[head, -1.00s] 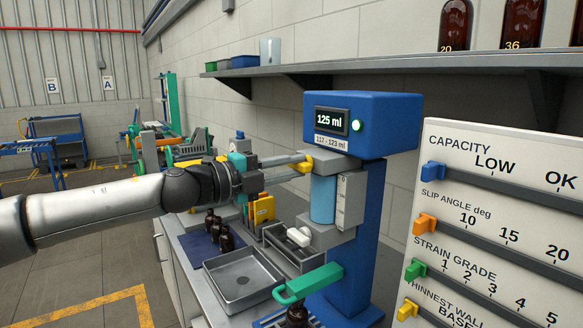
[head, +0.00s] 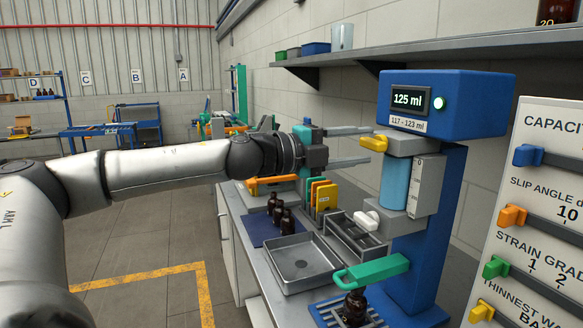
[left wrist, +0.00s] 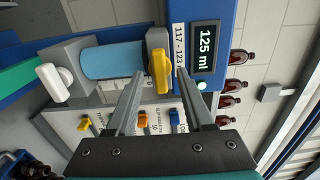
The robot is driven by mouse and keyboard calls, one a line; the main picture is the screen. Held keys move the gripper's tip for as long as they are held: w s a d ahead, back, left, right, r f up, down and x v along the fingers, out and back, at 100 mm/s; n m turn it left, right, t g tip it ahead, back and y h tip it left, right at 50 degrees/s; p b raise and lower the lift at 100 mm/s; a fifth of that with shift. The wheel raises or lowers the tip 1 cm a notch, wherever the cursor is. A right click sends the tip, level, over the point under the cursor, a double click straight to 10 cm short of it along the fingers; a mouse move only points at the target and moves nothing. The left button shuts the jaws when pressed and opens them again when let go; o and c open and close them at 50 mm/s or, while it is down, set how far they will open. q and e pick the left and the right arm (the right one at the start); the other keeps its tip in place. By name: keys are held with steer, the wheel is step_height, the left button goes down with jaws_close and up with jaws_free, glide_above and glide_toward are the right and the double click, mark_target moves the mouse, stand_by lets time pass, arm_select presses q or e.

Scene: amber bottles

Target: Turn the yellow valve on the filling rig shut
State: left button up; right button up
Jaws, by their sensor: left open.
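The yellow valve (head: 376,144) sits on the blue filling rig (head: 452,105), above a light-blue cylinder (head: 396,183). Its lever sticks out toward my left gripper (head: 370,146). The gripper is open, with one long grey finger above the lever and one below it in the head view. In the left wrist view the valve (left wrist: 161,70) lies between the two spread fingertips (left wrist: 160,73), with a gap visible on each side. I cannot tell how far the tips reach past the lever. The rig's display (head: 410,100) reads 125 ml and a green light is lit. My right gripper is not in view.
Below the rig, a green lever (head: 372,271) extends over an amber bottle (head: 354,306). A metal tray (head: 303,262), several dark bottles (head: 278,212) and yellow holders (head: 324,196) stand on the bench. A panel with coloured sliders (head: 535,205) is at right. A shelf (head: 430,49) runs above.

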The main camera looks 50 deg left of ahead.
arm_select(q)
steer(key=b, duration=0.1)
steer(key=s+b, duration=0.1)
steer(key=shift+s+a+f+b, duration=0.1)
steer(key=shift+f+b, duration=0.15)
steer(key=shift+b, duration=0.15)
steer(key=shift+s+a+r+b, duration=0.15)
steer(key=shift+s+a+b, duration=0.05)
steer(key=shift+s+b, duration=0.45)
steer(key=b+v, duration=0.5)
steer(key=v, duration=0.6)
steer(key=shift+a, duration=0.1)
